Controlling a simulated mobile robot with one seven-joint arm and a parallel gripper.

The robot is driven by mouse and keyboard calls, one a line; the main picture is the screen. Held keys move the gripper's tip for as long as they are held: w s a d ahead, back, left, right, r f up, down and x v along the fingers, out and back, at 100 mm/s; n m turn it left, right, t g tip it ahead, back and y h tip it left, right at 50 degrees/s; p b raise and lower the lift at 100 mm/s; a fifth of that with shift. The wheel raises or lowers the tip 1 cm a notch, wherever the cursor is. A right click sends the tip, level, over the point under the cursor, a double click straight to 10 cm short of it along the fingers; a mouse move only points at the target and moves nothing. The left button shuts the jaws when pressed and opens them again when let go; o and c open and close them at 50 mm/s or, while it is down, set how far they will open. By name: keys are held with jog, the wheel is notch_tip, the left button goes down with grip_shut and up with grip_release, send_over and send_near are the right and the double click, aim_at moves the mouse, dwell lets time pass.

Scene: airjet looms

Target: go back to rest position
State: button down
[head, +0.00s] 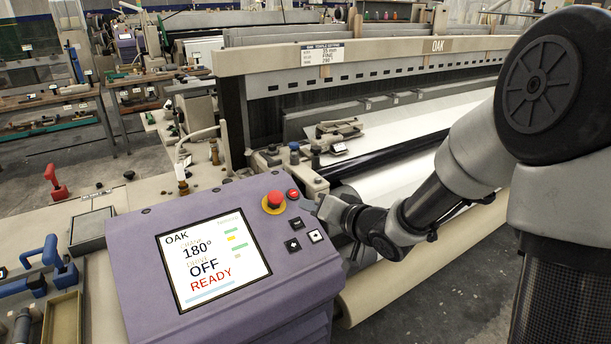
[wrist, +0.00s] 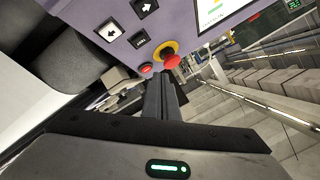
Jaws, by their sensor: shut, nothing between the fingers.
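My gripper (wrist: 162,92) is shut and empty. In the wrist view its fingers are together and point at the purple control panel (wrist: 85,15), close to its edge with the buttons. In the head view my gripper (head: 312,207) is at the right edge of the purple panel (head: 130,255), beside the red emergency stop button (head: 273,200). I cannot tell if it touches the panel. The panel's screen (head: 213,260) reads OAK, 180°, DRIVE OFF and READY. The emergency stop (wrist: 172,61) on its yellow ring also shows in the wrist view, just beyond my fingertips.
The loom (head: 400,70) labelled OAK fills the back right, with white cloth (head: 395,180) on it. Tables (head: 50,100) stand at the back left. Open floor (head: 455,285) shows at lower right.

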jog(key=s+d+r+h, duration=0.4)
jog(key=d, duration=0.3)
jog(key=s+d+r+h, duration=0.3)
jog(key=s+d+h, duration=0.15)
jog(key=d, duration=0.25)
jog(key=s+r+g, duration=0.3)
jog(key=s+g, duration=0.2)
jog(key=s, duration=1.7)
notch_tip(320, 180, up, 12)
jog(key=d+p, duration=0.1)
jog(key=p, duration=1.2)
jog(key=shift+w+r+n+p, duration=0.2)
jog(key=shift+w+n+p, duration=0.15)
jog(key=shift+w+n, duration=0.1)
